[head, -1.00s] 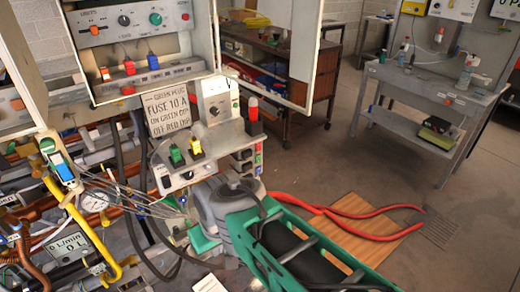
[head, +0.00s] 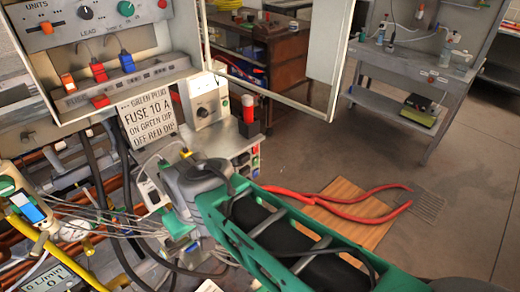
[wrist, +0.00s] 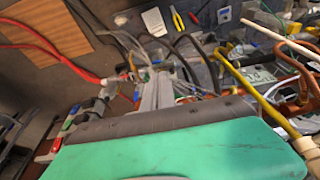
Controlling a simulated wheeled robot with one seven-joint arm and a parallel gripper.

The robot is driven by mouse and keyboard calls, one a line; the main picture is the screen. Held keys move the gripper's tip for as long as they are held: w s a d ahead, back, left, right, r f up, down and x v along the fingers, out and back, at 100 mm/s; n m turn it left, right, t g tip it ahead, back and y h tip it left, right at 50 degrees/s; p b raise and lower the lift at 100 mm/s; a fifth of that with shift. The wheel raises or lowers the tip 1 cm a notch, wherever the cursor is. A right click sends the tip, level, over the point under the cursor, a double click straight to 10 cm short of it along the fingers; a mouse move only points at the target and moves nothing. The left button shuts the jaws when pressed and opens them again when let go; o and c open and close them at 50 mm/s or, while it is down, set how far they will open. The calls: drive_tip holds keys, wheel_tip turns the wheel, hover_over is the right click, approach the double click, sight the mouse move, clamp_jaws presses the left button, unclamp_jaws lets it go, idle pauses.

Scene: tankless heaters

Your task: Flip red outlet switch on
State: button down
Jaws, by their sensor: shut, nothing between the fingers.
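In the head view a grey strip (head: 130,82) in the open cabinet carries orange, red and blue plugs. A small red switch-like piece (head: 100,101) sits on its lower front, below the red plug (head: 98,72); I cannot tell its position. A sign (head: 146,116) mentions a green plug, green up and red dip. My gripper (wrist: 156,75) shows in the wrist view as narrow grey fingers, shut and empty. Its tips are hard to make out in the head view.
The open cabinet door (head: 328,45) stands right of the strip. Thin cables (head: 105,222) and a yellow pipe (head: 40,238) crowd the lower left. Red hoses (head: 350,205) lie over a wooden board (head: 345,232) on the floor. Open floor lies to the right.

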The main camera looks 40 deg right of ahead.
drive_tip(key=s+d+f+m, duration=0.2)
drive_tip(key=s+d+m, duration=0.25)
drive_tip(key=d, duration=0.45)
drive_tip(key=s+d+f+m, duration=0.3)
drive_tip(key=s+d+m, duration=0.15)
drive_tip(key=d, duration=0.55)
drive_tip(key=s+d+f+m, duration=0.2)
drive_tip(key=s+d+m, duration=0.25)
drive_tip(key=d, duration=0.45)
drive_tip(key=w+d+r+m+t, duration=0.3)
drive_tip(key=w+r+t, duration=0.4)
drive_tip(key=w+r, duration=0.5)
drive_tip(key=shift+d+r+m+t, duration=0.15)
drive_tip(key=shift+r+m+t, duration=0.25)
drive_tip(key=shift+r+m, duration=0.3)
approach(256, 152)
wheel_tip(256, 152, down, 3)
drive_tip(key=w, duration=0.4)
drive_tip(key=shift+w+f, duration=0.15)
drive_tip(key=shift+w, duration=0.45)
